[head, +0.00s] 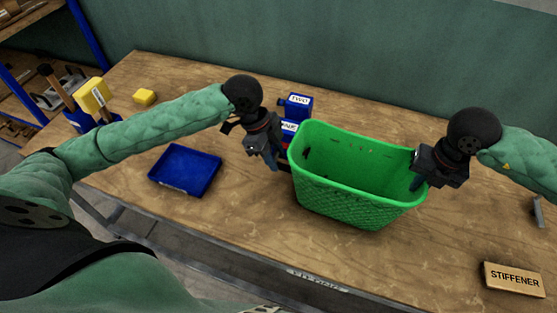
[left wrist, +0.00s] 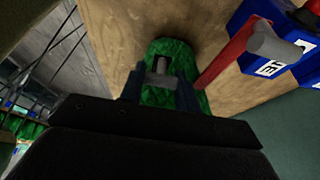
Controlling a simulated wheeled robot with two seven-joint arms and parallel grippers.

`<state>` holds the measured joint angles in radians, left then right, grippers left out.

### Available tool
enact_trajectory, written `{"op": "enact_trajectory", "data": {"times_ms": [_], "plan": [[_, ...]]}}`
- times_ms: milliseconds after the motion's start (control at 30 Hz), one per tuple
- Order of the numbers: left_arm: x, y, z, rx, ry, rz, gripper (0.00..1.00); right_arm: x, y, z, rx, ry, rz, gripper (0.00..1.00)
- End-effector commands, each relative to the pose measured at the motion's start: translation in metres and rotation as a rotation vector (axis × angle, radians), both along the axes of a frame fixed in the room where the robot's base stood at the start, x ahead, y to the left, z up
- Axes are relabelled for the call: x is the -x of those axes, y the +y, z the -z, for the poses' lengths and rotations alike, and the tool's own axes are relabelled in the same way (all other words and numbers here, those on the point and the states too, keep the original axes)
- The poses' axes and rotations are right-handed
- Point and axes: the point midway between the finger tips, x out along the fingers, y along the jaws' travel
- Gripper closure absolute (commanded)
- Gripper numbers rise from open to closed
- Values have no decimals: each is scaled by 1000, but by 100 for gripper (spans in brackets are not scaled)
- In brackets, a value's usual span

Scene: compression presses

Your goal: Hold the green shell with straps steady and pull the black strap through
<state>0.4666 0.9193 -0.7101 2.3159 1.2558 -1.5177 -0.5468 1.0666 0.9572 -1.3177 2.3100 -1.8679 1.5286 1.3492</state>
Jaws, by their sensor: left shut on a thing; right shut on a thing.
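The green shell (head: 345,203), a deep basket-like tub with a patterned wall, stands upright and open on the wooden table. My left gripper (head: 273,165) is at its left end, pointing down, its blue fingers just outside the wall. In the left wrist view the fingers (left wrist: 160,85) are close together over the green shell (left wrist: 165,50), with a small dark grey piece between them that looks like the end of the black strap. The rest of the strap is hidden. My right gripper (head: 417,182) is shut on the shell's right rim.
A blue press (head: 296,106) with white labels stands right behind my left gripper; its red bar (left wrist: 228,57) is close in the left wrist view. A blue tray (head: 185,170) lies to the left, a yellow block (head: 145,97) behind it. A STIFFENER sign (head: 514,279) is front right.

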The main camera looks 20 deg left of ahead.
Motion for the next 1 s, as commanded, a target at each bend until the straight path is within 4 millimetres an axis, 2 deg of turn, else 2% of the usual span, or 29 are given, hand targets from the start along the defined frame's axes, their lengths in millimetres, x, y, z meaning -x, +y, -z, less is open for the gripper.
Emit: {"op": "enact_trajectory", "data": {"times_ms": [1000], "plan": [[-2, 26, 0, -2, 0, -2, 95, 0, -1, 0, 1, 1, 1, 100]]}}
